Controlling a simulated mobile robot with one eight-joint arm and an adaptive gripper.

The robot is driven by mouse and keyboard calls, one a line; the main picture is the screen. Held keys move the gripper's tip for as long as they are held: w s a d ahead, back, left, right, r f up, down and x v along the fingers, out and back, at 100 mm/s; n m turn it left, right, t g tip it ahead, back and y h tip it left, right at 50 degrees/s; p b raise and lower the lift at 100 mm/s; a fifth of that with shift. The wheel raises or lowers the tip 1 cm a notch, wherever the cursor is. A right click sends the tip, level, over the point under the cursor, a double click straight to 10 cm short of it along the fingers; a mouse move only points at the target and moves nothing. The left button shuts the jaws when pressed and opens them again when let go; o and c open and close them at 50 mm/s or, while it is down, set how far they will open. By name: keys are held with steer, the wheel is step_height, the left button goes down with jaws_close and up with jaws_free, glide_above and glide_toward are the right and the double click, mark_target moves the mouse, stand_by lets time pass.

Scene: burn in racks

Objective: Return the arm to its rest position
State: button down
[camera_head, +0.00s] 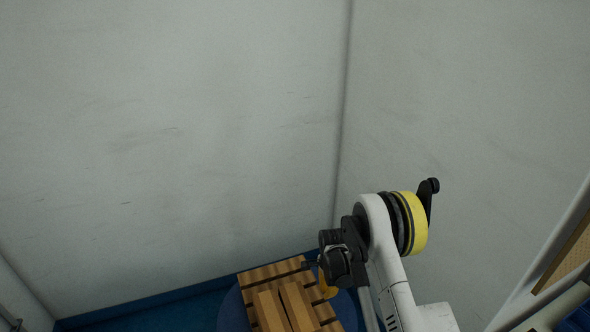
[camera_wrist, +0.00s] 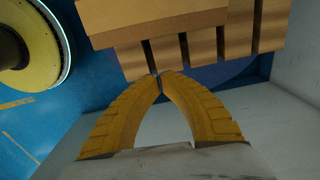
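My arm shows at the lower right of the head view, white with a yellow and black joint. My gripper (camera_wrist: 159,78) has two yellow ribbed fingers whose tips meet in the wrist view, with nothing visible between them. In the head view only a bit of yellow finger (camera_head: 327,289) shows beside the wooden slats; the rest is hidden behind my wrist. The slatted wooden piece (camera_head: 275,270) lies low in the head view, left of my wrist. It also fills the top of the wrist view (camera_wrist: 195,50), beyond the fingertips. I cannot tell whether they touch.
Pale scuffed walls (camera_head: 170,140) meet in a corner behind the arm. A blue floor (camera_head: 150,312) shows at the bottom left. A white frame with a tan panel (camera_head: 570,255) stands at the right edge. A dark blue rounded surface (camera_head: 232,312) lies under the wood.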

step_height(320, 180, up, 24)
steer(key=s+d+n+t, duration=0.2)
steer(key=n, duration=0.3)
steer(key=s+r+n+t, duration=0.2)
steer(key=s+r+n, duration=0.2)
steer(key=s+r, duration=0.7)
steer(key=s+d+r+n+t, duration=0.1)
steer(key=s+r+n, duration=0.2)
steer(key=s, duration=0.4)
steer(key=s+d+r+n+t, duration=0.1)
steer(key=s+r+n+t, duration=0.1)
steer(key=s, duration=0.6)
steer(key=shift+s+d+r+n, duration=0.2)
steer(key=shift+r+n, duration=0.2)
steer(key=shift+r, duration=0.25)
